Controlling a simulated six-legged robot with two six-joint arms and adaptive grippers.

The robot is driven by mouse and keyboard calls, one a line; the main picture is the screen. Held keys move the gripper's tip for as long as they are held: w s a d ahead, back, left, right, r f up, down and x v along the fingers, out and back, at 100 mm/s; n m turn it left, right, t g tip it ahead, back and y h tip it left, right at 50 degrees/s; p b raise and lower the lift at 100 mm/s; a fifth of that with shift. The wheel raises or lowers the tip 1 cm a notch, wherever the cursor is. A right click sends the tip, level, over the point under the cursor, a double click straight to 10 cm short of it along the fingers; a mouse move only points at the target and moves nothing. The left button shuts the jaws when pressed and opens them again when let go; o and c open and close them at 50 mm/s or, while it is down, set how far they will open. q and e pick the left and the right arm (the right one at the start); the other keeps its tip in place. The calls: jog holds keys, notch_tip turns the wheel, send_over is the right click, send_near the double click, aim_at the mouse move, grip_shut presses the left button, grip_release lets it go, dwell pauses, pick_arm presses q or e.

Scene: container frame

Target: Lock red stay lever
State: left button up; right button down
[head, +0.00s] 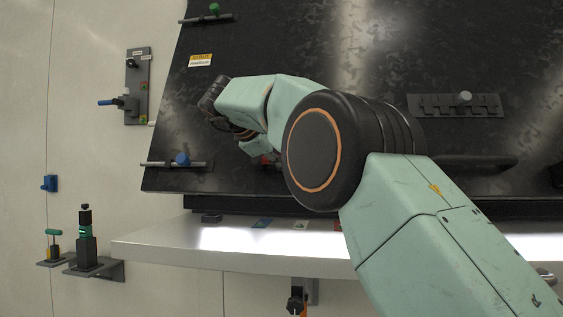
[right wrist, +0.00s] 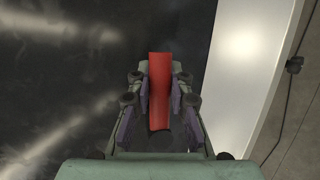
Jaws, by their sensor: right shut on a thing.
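The red stay lever (right wrist: 160,85) lies between the two fingers of my right gripper (right wrist: 159,100) in the right wrist view. The fingers are shut on it from both sides, and its far end sticks out past the fingertips. In the head view, only a small red patch (head: 264,160) of it shows under my right arm, near the lower edge of the dark panel. The arm hides the rest of the lever and most of the gripper there. My left gripper is not in view.
The dark tilted panel (head: 340,50) carries a blue-knobbed latch (head: 182,159), a green-knobbed latch (head: 214,9) and a slotted plate with a grey knob (head: 464,98). A white shelf (head: 180,247) runs below it. A blue-handled lever (head: 107,102) and green-handled fixtures (head: 85,232) sit on the left wall.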

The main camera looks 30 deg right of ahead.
jog(key=shift+s+f+m, duration=0.1)
jog(key=shift+f+m, duration=0.15)
jog(key=shift+m, duration=0.15)
jog(key=shift+f+y, duration=0.1)
jog(key=shift+y, duration=0.2)
jog(key=c, duration=1.2)
grip_release()
jog(key=shift+s, duration=0.1)
jog(key=shift+a, duration=0.1)
jog(key=v, duration=1.2)
jog(key=shift+w, duration=0.2)
